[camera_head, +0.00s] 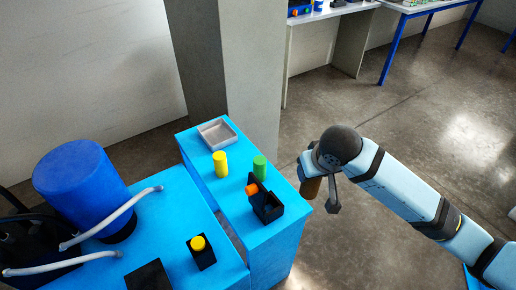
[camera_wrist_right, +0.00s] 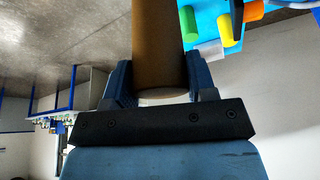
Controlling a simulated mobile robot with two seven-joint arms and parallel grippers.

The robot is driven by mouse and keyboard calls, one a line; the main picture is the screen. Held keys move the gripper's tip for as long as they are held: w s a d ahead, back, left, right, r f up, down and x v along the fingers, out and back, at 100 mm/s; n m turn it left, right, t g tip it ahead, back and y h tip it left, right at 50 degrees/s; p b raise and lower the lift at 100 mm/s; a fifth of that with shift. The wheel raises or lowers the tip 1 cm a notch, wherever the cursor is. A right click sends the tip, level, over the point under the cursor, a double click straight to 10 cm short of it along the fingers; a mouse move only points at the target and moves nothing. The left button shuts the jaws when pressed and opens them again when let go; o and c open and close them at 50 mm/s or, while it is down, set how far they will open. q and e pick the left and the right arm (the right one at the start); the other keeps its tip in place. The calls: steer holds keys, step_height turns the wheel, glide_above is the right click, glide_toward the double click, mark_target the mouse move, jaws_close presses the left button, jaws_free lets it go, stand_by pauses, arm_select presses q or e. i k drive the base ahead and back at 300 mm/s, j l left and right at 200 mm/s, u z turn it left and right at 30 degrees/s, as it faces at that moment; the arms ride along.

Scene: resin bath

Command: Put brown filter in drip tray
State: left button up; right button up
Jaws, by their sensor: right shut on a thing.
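The brown filter (camera_wrist_right: 158,50) is a brown cylinder gripped between the fingers of my right gripper (camera_wrist_right: 160,85) in the right wrist view. In the head view the right gripper (camera_head: 322,185) holds the brown filter (camera_head: 311,188) in the air, to the right of the blue bench and apart from it. The drip tray (camera_head: 217,134) is a shallow grey square tray at the far end of the blue bench; it looks empty. My left gripper is not in view.
A yellow cylinder (camera_head: 220,164) and a green cylinder (camera_head: 260,166) stand on the blue bench (camera_head: 234,215) in front of the tray. A black holder (camera_head: 266,205) with an orange part sits nearer. A grey pillar (camera_head: 250,70) rises behind the tray. A blue drum (camera_head: 82,190) stands left.

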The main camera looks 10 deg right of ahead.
mark_target(221, 141)
steer(key=i+l, duration=0.15)
steer(key=l, duration=0.2)
steer(key=i+l, duration=0.15)
steer(key=l, duration=0.2)
steer(key=u, duration=0.4)
steer(key=l+u, duration=0.1)
steer(key=u, duration=0.7)
steer(key=l+u, duration=0.1)
steer(key=u, duration=0.35)
